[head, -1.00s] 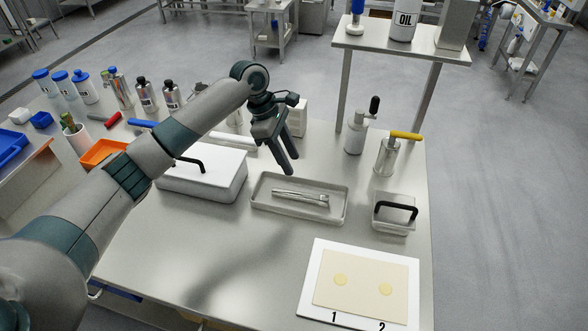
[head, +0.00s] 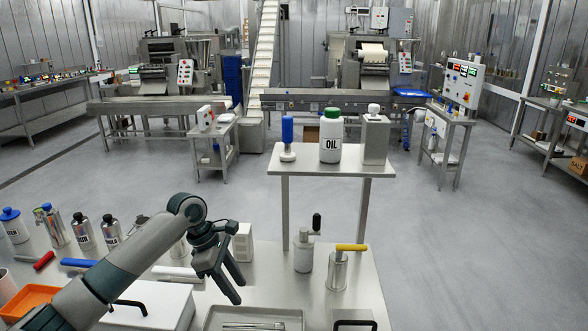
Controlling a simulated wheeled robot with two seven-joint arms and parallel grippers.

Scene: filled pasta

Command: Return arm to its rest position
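My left arm comes in from the lower left in the head view. My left gripper (head: 239,292) hangs at its end, fingers pointing down and to the right. The two fingers look apart and nothing shows between them. In the picture it lies just above the grey tray (head: 292,314), in which part of a metal tool (head: 252,326) shows at the bottom edge. The gripper appears clear of the tray. My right gripper is not in view.
A white box (head: 160,300) with a black handle stands beneath my arm. A yellow-handled metal cylinder (head: 337,272) and a dispenser (head: 303,256) stand to the right. A raised shelf (head: 350,165) behind holds an oil bottle (head: 330,140). Bottles (head: 82,232) stand at the left.

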